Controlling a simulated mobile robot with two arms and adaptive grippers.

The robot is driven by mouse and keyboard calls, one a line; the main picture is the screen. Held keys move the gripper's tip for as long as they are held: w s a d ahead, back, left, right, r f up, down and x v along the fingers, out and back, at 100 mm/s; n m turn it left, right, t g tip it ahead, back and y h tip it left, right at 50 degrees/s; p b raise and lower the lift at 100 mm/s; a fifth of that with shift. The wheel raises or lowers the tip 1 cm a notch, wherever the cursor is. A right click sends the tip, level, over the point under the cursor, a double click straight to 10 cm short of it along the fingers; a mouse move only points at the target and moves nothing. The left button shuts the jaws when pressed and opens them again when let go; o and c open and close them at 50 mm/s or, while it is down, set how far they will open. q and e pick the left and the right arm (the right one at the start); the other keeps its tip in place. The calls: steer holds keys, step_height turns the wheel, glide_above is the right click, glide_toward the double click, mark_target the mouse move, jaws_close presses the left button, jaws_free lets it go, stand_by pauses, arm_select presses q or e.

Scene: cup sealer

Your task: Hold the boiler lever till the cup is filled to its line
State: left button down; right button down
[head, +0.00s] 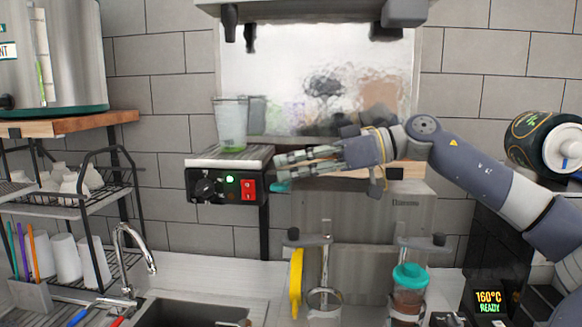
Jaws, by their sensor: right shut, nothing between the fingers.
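A clear cup (232,124) stands upright on the grey top of a small control box (228,180). Its lower part looks greenish; I cannot make out a fill line or be sure of the liquid level. A large metal boiler (76,55) with a sight tube stands at the upper left. A small black part (7,102) at its left edge may be its tap or lever; it is cut off by the frame. My right gripper (279,166) is shut and empty, pointing left, just right of the control box and below the cup. My left gripper is not in view.
The box has a black knob, a green light and a red switch (248,189). A rack (85,205) with white cups stands left, beside a tap (132,260) and sink. A teal-lidded jar (409,285) is front right. A display (488,301) reads 160°C READY.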

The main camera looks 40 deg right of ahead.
mark_target(288, 187)
steer(key=shift+a+f, duration=0.15)
steer(key=shift+f, duration=0.1)
steer(key=shift+f+n+b, duration=0.1)
steer(key=shift+n+b, duration=0.2)
steer(key=shift+b, duration=0.1)
steer(key=f+n+b, duration=0.1)
steer(key=b, duration=0.1)
steer(key=f+n+b, duration=0.1)
steer(key=b, duration=0.1)
steer(key=s+a+f+n+t+h+b, duration=0.1)
steer(key=shift+b, duration=0.4)
steer(key=shift+r, duration=0.2)
steer(key=shift+h, duration=0.3)
